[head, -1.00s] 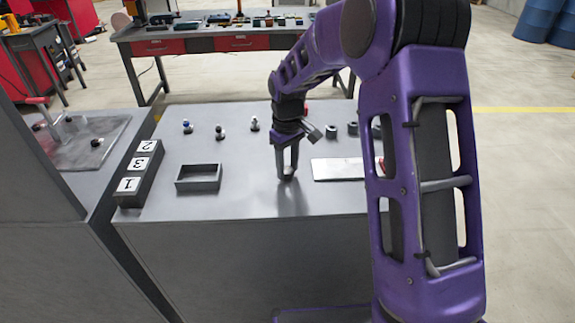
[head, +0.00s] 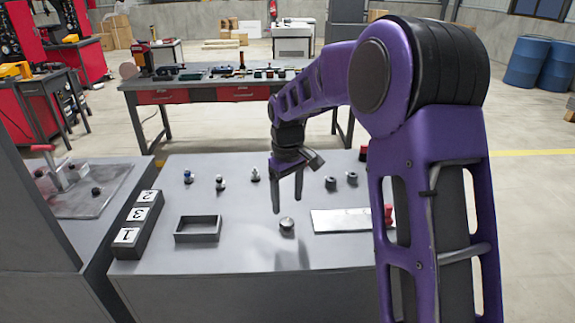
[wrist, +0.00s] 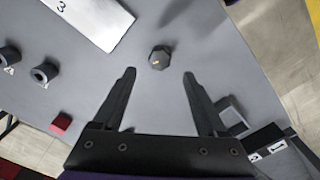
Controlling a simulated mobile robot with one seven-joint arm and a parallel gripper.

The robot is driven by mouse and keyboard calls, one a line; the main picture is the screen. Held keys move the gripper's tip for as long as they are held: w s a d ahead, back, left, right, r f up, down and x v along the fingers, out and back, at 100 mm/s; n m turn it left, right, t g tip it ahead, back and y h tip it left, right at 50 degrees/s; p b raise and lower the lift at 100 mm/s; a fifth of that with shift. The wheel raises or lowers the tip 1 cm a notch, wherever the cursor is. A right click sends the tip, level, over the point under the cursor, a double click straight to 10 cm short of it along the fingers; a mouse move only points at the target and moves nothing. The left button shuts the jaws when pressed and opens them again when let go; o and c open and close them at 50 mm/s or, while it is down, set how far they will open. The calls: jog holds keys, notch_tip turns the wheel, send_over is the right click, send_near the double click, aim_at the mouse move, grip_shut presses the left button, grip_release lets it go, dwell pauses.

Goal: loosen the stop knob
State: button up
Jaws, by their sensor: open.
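The stop knob, as I take it, is a small dark grey knob (head: 287,226) standing on the grey bench top. My gripper (head: 287,205) is open and empty above the knob, pointing down. In the wrist view the gripper (wrist: 159,74) has its two fingers spread wide, with the knob just beyond the tips and roughly centred between them. Nothing is between the fingers.
A pale plate (head: 340,220) lies right of the knob, a red part (head: 388,214) near its end. An open dark tray (head: 198,229) and a numbered block (head: 138,225) stand left. Several small pegs and two grey round parts (head: 331,183) stand behind.

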notch_tip(320, 180, up, 10)
jog(key=shift+r+p, duration=0.25)
jog(key=shift+p, duration=0.15)
